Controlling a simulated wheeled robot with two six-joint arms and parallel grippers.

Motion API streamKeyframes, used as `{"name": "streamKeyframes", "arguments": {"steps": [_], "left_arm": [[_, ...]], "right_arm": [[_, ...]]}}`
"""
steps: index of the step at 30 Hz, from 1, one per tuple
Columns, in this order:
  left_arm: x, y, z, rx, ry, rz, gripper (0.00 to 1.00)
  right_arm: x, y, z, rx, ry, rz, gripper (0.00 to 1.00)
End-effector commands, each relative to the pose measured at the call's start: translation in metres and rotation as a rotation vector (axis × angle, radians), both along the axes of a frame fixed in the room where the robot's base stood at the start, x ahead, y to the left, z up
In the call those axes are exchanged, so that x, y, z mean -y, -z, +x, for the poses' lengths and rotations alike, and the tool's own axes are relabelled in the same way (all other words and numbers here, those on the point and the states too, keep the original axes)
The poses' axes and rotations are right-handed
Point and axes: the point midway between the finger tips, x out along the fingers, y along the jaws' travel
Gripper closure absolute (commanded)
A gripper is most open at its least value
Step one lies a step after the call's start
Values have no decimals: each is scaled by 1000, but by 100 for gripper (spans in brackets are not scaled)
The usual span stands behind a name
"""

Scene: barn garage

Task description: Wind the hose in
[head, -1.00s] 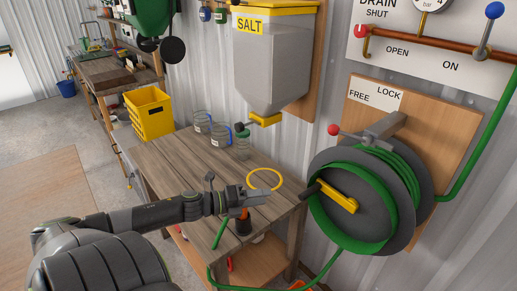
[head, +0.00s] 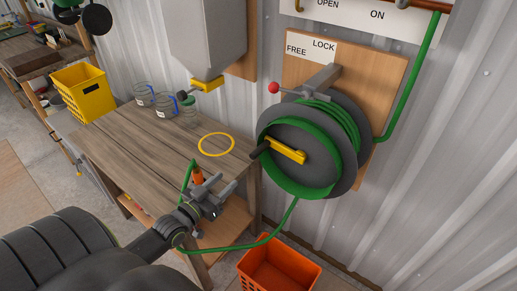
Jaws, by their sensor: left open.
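The grey hose reel (head: 345,165) hangs on a wooden board on the wall, with several turns of green hose (head: 335,118) on it. Its yellow crank arm (head: 287,151) points left and ends in a black handle (head: 260,149). The red-knobbed lever (head: 274,88) points left, below the FREE side of the FREE/LOCK label (head: 311,48). Loose hose runs from the reel down and left behind my arm, then up towards an orange nozzle (head: 197,175). My left gripper (head: 224,198) is open and empty, below and left of the crank handle. My right gripper is out of view.
A wooden table (head: 140,135) left of the reel holds jars (head: 165,104) and a yellow ring (head: 216,145). A yellow crate (head: 84,92) stands beyond it. An orange crate (head: 278,265) is on the floor under the reel. A hopper (head: 205,40) hangs above the table.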

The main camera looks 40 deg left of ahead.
Motion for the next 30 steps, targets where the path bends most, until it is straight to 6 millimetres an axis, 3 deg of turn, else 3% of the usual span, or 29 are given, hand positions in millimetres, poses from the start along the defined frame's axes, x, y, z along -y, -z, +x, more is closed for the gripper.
{"name": "streamKeyframes", "arguments": {"steps": [5, 24, 30], "left_arm": [[1, 1, 14, 0, -2, -21, 57], [5, 3, 135, 2, -2, -15, 57], [6, 2, 162, 0, -2, -14, 57]], "right_arm": [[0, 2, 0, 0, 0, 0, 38], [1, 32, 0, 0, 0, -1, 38], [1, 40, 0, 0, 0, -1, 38]]}}
